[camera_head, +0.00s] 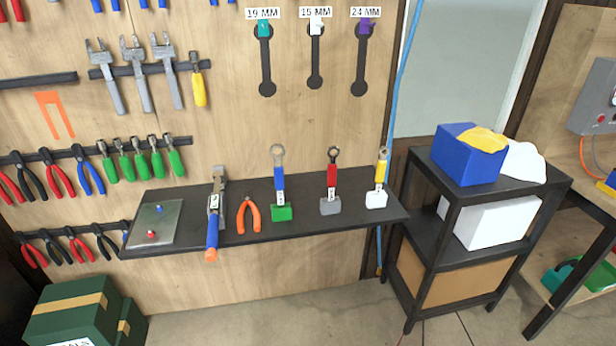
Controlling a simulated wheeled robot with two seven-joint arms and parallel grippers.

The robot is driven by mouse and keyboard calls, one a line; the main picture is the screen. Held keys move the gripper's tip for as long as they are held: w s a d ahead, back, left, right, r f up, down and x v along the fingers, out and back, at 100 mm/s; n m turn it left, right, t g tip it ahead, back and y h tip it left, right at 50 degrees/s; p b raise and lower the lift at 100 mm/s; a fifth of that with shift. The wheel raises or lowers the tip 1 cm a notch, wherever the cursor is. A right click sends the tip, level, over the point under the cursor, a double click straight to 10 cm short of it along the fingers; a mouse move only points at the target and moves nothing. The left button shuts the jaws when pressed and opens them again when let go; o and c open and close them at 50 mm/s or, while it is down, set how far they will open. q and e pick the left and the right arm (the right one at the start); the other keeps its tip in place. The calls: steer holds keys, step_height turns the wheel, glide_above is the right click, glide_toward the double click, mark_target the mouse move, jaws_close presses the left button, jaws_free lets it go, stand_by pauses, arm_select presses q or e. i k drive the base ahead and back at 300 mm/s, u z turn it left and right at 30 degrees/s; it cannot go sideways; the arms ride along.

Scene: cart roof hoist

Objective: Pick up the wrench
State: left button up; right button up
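Three ring-ended wrenches stand upright on a black wall shelf (310,224). The left one is a blue wrench (279,177) in a green block (281,213). The middle one is a red wrench (332,172) in a grey block (330,207). The right one is a yellow wrench (381,170) in a white block (376,200). Each carries a small white tag, too small to read. Further left on the shelf lies a clamp-like tool (213,232) with a blue and orange handle, beside orange pliers (249,213). Neither gripper is in view.
A metal plate (165,222) lies at the shelf's left end. A black cart (440,250) stands right; green boxes (68,318) sit lower left.

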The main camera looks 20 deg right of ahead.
mark_target(332, 172)
steer(key=u, duration=0.3)
steer(key=i, duration=1.25)
steer(key=z, duration=0.65)
